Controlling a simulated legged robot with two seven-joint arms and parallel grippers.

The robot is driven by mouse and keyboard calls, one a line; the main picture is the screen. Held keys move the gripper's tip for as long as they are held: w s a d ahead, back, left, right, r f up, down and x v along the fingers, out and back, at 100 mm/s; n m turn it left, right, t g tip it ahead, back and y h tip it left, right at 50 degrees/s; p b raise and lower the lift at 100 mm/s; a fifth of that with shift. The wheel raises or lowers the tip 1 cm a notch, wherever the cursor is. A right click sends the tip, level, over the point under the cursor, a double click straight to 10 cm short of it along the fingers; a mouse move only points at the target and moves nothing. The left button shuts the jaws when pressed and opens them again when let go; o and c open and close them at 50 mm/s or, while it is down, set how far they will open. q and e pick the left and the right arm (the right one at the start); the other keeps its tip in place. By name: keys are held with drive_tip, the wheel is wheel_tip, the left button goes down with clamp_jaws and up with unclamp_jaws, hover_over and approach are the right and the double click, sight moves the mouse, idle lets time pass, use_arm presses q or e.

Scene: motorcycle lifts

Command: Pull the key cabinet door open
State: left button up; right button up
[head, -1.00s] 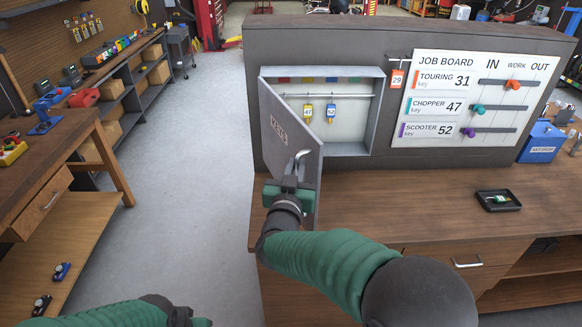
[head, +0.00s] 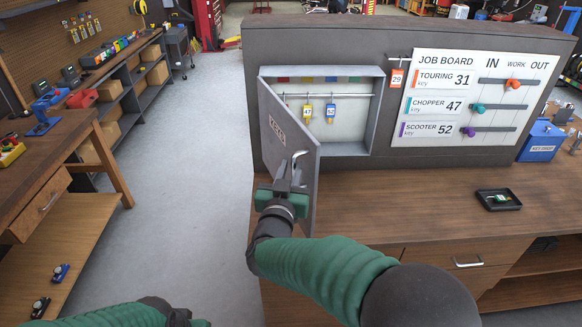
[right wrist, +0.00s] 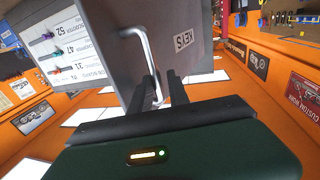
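The grey key cabinet (head: 378,110) is set in the dark panel on the counter. Its door (head: 279,135), marked KEYS and hinged at the left, stands partly open toward me. The door's metal handle (head: 297,157) also shows in the right wrist view (right wrist: 148,48). My right gripper (head: 289,172) is at the handle, its dark fingers on either side of the bar (right wrist: 164,88), and looks shut on it. Inside the cabinet hang a yellow-tagged key (head: 307,112) and a blue-tagged key (head: 331,112). My left arm shows at the bottom left; its fingertips are not clear.
The job board (head: 465,85) with sliders is right of the cabinet, beside an orange tag (head: 397,77). A black tray (head: 498,207) and a blue key-drop box (head: 541,142) sit on the counter (head: 400,210). Open floor (head: 195,190) lies left of the door.

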drive_tip(key=b+v, duration=0.3)
drive_tip(key=v, duration=1.2)
drive_tip(key=shift+b, duration=0.3)
drive_tip(key=shift+c, duration=0.2)
